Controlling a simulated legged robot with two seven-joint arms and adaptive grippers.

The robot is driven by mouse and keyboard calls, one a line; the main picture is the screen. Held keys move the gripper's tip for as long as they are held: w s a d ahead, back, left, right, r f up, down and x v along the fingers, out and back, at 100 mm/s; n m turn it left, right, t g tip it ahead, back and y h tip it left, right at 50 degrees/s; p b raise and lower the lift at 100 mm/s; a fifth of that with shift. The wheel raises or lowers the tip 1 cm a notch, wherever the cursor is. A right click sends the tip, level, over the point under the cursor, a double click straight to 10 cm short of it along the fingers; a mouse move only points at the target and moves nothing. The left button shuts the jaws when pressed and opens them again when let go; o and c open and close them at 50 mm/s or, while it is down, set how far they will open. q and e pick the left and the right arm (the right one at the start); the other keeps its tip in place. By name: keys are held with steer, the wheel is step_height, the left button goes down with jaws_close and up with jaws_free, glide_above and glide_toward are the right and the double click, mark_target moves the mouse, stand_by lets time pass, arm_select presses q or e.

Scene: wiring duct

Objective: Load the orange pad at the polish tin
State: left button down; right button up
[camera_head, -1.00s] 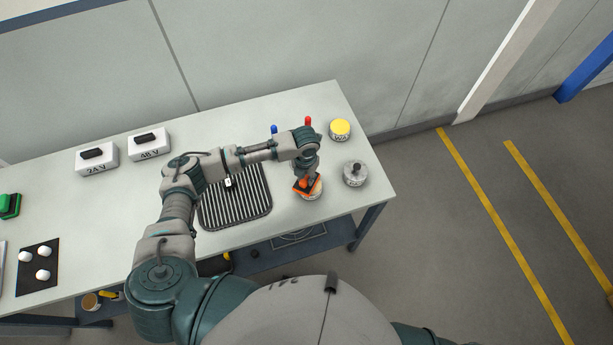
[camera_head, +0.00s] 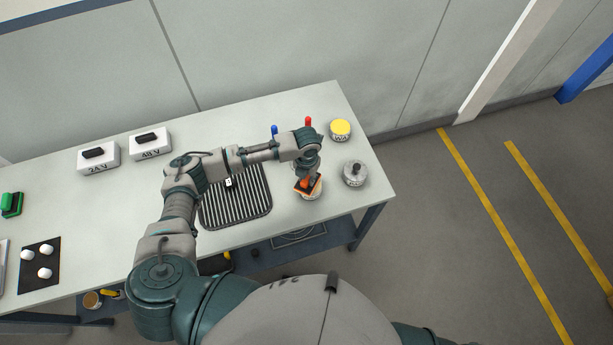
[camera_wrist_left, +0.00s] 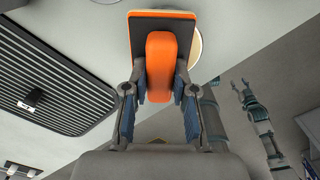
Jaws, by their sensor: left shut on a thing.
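My left gripper (camera_head: 309,178) is shut on the orange handle of the orange pad (camera_wrist_left: 161,62). The pad's dark plate with an orange edge lies beyond the fingers in the left wrist view. In the head view the orange pad (camera_head: 314,187) is directly over a pale round tin (camera_head: 311,196) near the front right of the table. The pad covers most of that tin, so its top and any contact are hidden. In the wrist view a cream round edge (camera_wrist_left: 196,46) shows beside the pad. Which tin holds polish cannot be read.
A ribbed black mat (camera_head: 236,207) lies left of the gripper. A grey tin with a dark knob (camera_head: 354,173) stands to the right, and a yellow-topped tin (camera_head: 340,130) behind. Red (camera_head: 308,121) and blue (camera_head: 274,130) upright pieces stand behind the arm.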

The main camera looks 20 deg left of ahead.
arm_select(q)
steer(key=shift+d, duration=0.8)
steer(key=shift+d+r, duration=0.1)
steer(key=shift+a, duration=0.7)
steer(key=shift+d, duration=0.3)
steer(key=shift+d+p, duration=0.2)
steer(key=shift+p, duration=0.15)
steer(key=shift+a, duration=0.2)
arm_select(e)
steer(key=d, duration=0.2)
steer(key=shift+d+r, duration=0.25)
steer(key=shift+d, duration=0.1)
